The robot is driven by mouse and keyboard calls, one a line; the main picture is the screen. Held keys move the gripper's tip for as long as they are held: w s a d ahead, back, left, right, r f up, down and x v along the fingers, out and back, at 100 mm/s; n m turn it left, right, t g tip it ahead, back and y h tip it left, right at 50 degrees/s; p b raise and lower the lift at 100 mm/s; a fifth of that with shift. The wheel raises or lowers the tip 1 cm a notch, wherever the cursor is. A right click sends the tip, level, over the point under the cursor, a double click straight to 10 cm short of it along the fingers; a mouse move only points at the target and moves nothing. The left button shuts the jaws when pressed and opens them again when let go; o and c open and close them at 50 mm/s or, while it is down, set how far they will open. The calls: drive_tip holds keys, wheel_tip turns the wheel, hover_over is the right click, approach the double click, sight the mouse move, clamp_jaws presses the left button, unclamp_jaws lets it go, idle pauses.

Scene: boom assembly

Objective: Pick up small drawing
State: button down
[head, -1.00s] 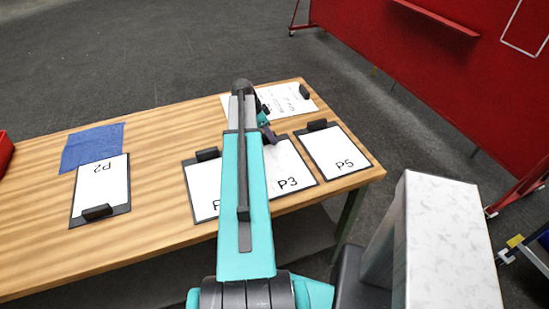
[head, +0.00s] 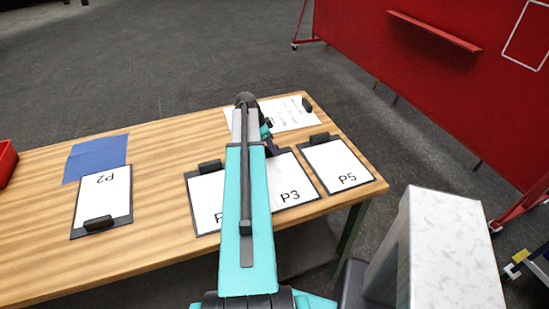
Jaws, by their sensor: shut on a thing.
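My gripper (head: 271,149) shows only in part beyond the end of my teal arm, at the top edge of the P3 clipboard (head: 295,184). It appears shut on that clipboard's top edge; the jaws are too small and too covered to see clearly. The P3 clipboard holds a white sheet and lies about level with the table, its left part behind my arm. No sheet can be picked out as the small drawing by its look.
The wooden table (head: 150,220) also bears the P5 clipboard (head: 338,168), a partly hidden clipboard (head: 205,197), the P2 clipboard (head: 103,195), another sheet (head: 290,112) and a blue cloth (head: 95,153). A red bin (head: 7,160) stands at the left. A red panel (head: 430,90) stands behind.

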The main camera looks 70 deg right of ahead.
drive_tip(key=shift+r, duration=0.2)
drive_tip(key=shift+r+b, duration=0.95)
drive_tip(key=shift+r, duration=0.35)
drive_tip(key=shift+s+a+r, duration=0.1)
drive_tip(key=shift+a+r, duration=0.1)
drive_tip(key=shift+r, duration=0.05)
drive_tip(key=s+a+b, duration=0.1)
drive_tip(key=s+a, duration=0.2)
drive_tip(key=a, duration=0.1)
drive_tip(key=s+a+r+b, duration=0.1)
drive_tip(key=s+a+b, duration=0.1)
drive_tip(key=s+a, duration=0.1)
drive_tip(key=s+a+b, duration=0.2)
drive_tip(key=s+a, duration=0.1)
drive_tip(key=a, duration=0.2)
drive_tip(key=shift+s+a+r, duration=0.1)
drive_tip(key=shift+s+r, duration=0.15)
drive_tip(key=shift+s, duration=0.15)
drive_tip(key=shift+w, duration=0.15)
